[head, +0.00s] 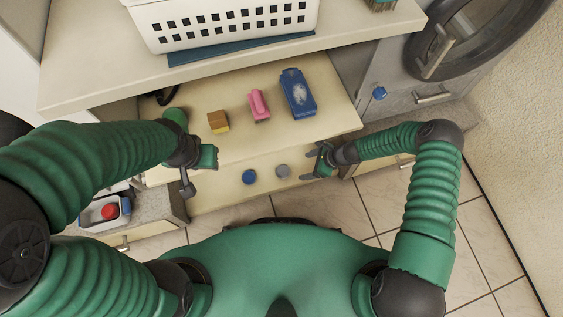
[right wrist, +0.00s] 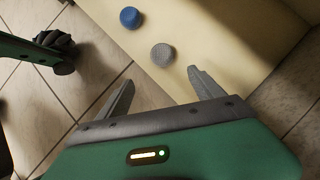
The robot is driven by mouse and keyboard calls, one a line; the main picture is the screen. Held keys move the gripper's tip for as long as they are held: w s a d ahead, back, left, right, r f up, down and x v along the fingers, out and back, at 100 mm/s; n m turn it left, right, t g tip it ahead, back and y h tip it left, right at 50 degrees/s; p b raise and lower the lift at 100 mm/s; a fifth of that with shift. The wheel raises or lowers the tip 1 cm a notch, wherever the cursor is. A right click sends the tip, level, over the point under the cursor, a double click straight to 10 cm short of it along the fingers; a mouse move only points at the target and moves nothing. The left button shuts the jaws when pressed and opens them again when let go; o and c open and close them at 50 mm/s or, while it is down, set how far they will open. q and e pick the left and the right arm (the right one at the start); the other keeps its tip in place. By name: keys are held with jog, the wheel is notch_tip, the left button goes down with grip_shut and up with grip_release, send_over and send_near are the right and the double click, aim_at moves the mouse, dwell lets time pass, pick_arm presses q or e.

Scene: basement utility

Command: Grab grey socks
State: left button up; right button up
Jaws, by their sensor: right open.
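The grey socks (head: 282,171) are a small rolled grey bundle on the lower pale shelf (head: 222,194). In the right wrist view the grey socks (right wrist: 162,55) lie ahead of the fingers, near the shelf's edge. A similar blue bundle (head: 249,177) lies just left of them; it also shows in the wrist view (right wrist: 130,18). My right gripper (head: 313,162) is open and empty, right of the grey socks and apart from them. Its fingers (right wrist: 160,85) are spread wide in the wrist view. My left gripper (head: 198,172) is left of the blue bundle; its jaw opening is unclear.
A white basket (head: 225,42) stands on the top counter. A tray with a red item (head: 108,211) is at left. A grey machine (head: 415,75) stands right.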

jog(key=b+x, duration=0.6)
jog(key=x, duration=0.5)
jog(key=shift+a+f+b, duration=0.2)
jog(key=shift+f+b, duration=0.05)
jog(key=shift+b, duration=0.1)
jog(key=b+x, duration=0.4)
jog(key=shift+w+a+f, duration=0.2)
jog(key=shift+w+a, duration=0.15)
jog(key=shift+w, duration=0.05)
jog(key=shift+w+a+f+b, duration=0.1)
jog(key=shift+a+f+b, duration=0.15)
jog(key=shift+b, duration=0.1)
jog(key=shift+r, duration=0.2)
jog(key=shift+c, duration=0.5)
jog(key=c, duration=1.4)
jog(key=shift+r, duration=0.1)
